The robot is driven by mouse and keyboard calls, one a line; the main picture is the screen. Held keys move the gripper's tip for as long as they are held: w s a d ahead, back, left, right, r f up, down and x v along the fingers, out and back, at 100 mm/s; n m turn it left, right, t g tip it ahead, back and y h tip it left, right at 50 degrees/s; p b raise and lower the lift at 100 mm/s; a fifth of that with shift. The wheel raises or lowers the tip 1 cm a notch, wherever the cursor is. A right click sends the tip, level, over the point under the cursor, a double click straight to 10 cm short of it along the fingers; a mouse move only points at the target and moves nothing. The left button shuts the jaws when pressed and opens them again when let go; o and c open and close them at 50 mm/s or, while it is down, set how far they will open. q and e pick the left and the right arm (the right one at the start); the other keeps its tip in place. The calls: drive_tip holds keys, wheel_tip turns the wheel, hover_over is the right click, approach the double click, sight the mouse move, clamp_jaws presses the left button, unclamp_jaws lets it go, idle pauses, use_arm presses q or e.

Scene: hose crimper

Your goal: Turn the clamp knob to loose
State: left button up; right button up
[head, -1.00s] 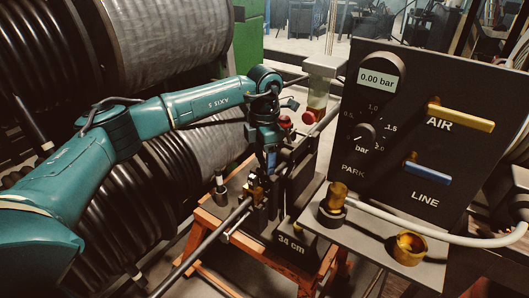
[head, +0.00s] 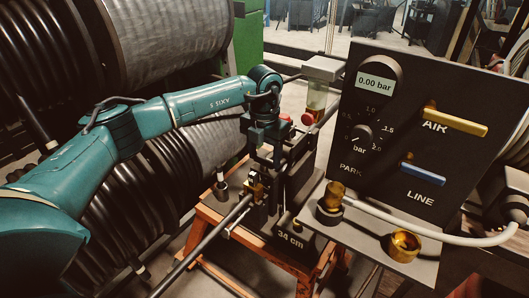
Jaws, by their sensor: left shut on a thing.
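My left arm comes in from the left, and its gripper (head: 271,154) points down over the clamp end of the crimper bench (head: 210,212). The gripper is shut on the clamp knob, which its fingers and body largely hide. I cannot read the knob's turned position. A dark hose or rod (head: 200,255) runs from the lower left up to a brass fitting (head: 256,187) just below and left of the gripper. My right gripper is out of view.
A black panel (head: 400,220) at the right carries a 0.00 bar display (head: 376,84), a yellow AIR lever (head: 455,122) and a blue LINE lever (head: 423,174). A red knob (head: 308,119) stands right of the gripper. Large hose reels (head: 180,40) fill the left.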

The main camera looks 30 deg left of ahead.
sight(264, 157)
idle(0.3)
use_arm(q)
drive_tip(key=o, duration=1)
wheel_tip(264, 157, up, 13)
drive_tip(key=shift+r, duration=0.1)
